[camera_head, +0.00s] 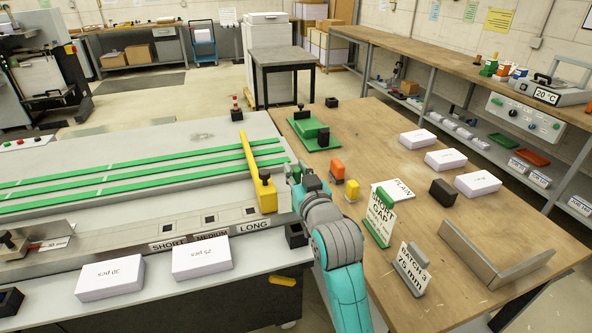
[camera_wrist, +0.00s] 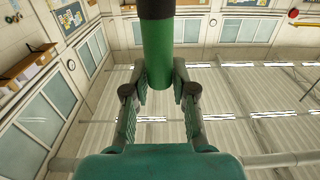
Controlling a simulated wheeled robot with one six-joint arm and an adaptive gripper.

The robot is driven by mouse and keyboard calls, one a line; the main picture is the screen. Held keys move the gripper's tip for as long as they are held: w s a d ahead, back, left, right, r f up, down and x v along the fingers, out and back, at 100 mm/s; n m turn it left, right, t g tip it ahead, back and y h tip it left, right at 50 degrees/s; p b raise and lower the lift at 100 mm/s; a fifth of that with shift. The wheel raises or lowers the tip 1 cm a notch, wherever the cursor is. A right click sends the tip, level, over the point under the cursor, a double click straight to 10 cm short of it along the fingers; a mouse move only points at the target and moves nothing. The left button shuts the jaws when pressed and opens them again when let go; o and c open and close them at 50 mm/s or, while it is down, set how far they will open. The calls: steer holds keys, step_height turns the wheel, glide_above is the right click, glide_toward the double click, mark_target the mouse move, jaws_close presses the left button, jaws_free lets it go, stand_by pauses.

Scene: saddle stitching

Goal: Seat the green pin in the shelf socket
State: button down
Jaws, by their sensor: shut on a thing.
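In the wrist view, the green pin (camera_wrist: 157,55) is a green cylinder with a dark upper end. It stands between the two fingers of my gripper (camera_wrist: 160,88), which is shut on it. In the head view, my gripper (camera_head: 295,181) is beside the lower end of the yellow bar, at the right end of the grey machine; the held pin is mostly hidden there. I cannot tell which socket is the shelf socket.
The yellow bar (camera_head: 250,160) with a black knob is close to my gripper. A wall bench (camera_head: 440,55) holds small coloured items (camera_head: 488,68).

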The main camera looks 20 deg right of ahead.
steer(key=shift+f, duration=5.6)
steer(key=c, duration=0.9)
jaws_free()
steer(key=shift+o, duration=0.2)
steer(key=shift+s, duration=0.1)
steer(key=s, duration=1.1)
steer(key=shift+s, duration=0.4)
